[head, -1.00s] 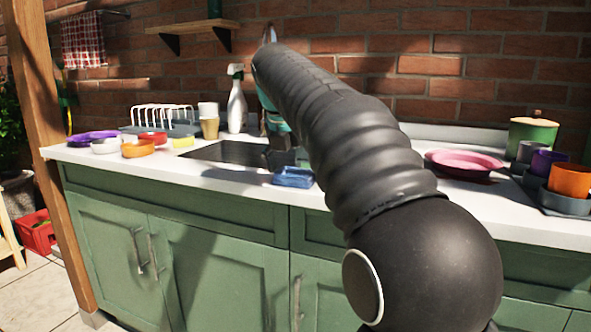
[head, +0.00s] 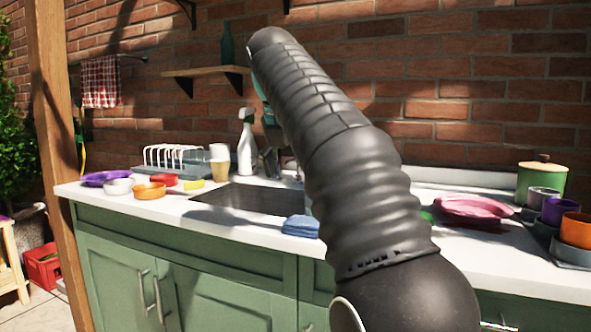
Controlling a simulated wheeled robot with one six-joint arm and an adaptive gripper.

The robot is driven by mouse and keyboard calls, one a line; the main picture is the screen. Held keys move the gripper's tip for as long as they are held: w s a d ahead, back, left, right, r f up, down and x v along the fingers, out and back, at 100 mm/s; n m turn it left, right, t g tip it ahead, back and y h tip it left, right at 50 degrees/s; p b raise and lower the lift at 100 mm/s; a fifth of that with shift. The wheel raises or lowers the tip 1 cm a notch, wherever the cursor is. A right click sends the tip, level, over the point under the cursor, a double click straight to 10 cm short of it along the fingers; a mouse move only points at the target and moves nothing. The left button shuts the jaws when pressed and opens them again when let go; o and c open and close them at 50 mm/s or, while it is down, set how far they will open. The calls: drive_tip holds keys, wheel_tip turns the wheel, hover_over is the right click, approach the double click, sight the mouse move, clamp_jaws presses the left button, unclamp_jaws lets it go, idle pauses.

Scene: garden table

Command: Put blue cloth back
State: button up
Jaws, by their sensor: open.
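My gripper (head: 270,162) is partly visible behind the sink area in the picture, left of my arm and above the cloth. It is open and apart from the cloth. Most of its fingers are small and dark, and my arm covers part of it.
A pink plate (head: 474,209), a green canister (head: 541,182) and a tray with cups (head: 572,252) are at the right.

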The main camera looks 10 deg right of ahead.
drive_tip(key=shift+s+r, duration=0.1)
drive_tip(key=shift+r, duration=0.2)
drive_tip(key=s+d+f+m+t+y, duration=0.1)
drive_tip(key=s+f+m, duration=1.2)
drive_tip(key=f, duration=0.3)
drive_tip(key=s+d+f+m+y, duration=0.1)
drive_tip(key=s+f+m, duration=1.2)
drive_tip(key=f+m, duration=0.2)
drive_tip(key=shift+s+d+f+m+t+y, duration=0.3)
drive_tip(key=shift+s+d+f+t+y, duration=0.1)
drive_tip(key=shift+f, duration=0.3)
